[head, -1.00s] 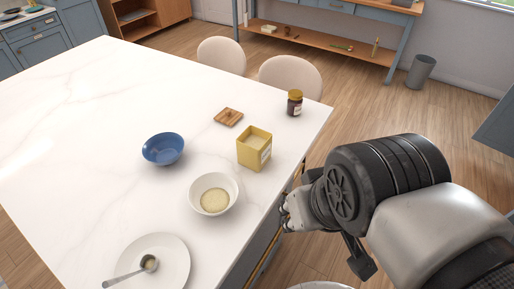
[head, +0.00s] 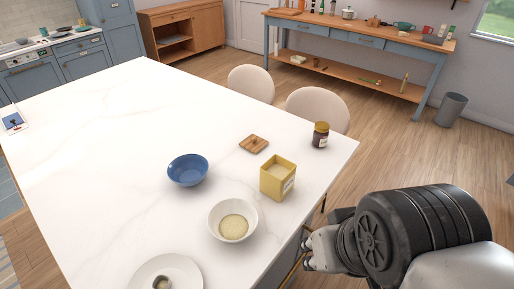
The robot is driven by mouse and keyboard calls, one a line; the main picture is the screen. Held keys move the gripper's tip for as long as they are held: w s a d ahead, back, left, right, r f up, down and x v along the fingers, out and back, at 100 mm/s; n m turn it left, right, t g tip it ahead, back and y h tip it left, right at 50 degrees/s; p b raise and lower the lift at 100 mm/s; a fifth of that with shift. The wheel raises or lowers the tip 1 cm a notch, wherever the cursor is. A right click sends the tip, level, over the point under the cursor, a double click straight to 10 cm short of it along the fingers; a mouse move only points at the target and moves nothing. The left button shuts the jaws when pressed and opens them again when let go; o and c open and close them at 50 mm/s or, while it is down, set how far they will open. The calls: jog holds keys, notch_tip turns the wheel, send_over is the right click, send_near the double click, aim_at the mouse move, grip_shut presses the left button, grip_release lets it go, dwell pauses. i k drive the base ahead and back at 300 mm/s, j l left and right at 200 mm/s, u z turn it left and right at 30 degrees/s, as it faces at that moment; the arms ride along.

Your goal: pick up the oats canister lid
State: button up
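The oats canister lid is a small square wooden lid (head: 254,144) with a knob on top. It lies flat on the white table, behind the open yellow canister (head: 278,178), which holds pale contents and has a label on its side. My gripper (head: 308,250) is low at the right, beside the table's right edge, apart from the lid and the canister. Its fingers are small and partly hidden by my wrist, so I cannot tell whether it is open or shut.
A dark jar with a yellow cap (head: 320,135) stands right of the lid. A blue bowl (head: 187,170), a white bowl with oats (head: 233,220) and a plate with a scoop (head: 166,274) are on the white table (head: 110,150). Two chairs (head: 318,108) stand behind it.

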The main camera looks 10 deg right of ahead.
aim_at(254, 143)
jog(key=z, duration=0.4)
jog(key=i+l+z, duration=0.15)
jog(key=l+z, duration=0.2)
jog(key=i+l+z, duration=0.5)
jog(key=l+z, duration=0.2)
jog(key=i+u, duration=0.2)
jog(key=u, duration=0.2)
jog(key=i+u, duration=0.2)
jog(key=u, duration=0.2)
jog(key=i+l+u, duration=0.15)
jog(key=u, duration=0.25)
jog(key=i+l+u, duration=0.2)
jog(key=u, duration=0.2)
jog(key=i+u, duration=0.15)
jog(key=u, duration=0.3)
jog(key=i+u, duration=0.15)
jog(key=u, duration=0.3)
jog(key=i+u, duration=0.2)
jog(key=u, duration=0.25)
jog(key=i+u, duration=0.1)
jog(key=u, duration=0.3)
jog(key=i+l+u, duration=0.15)
jog(key=u, duration=0.3)
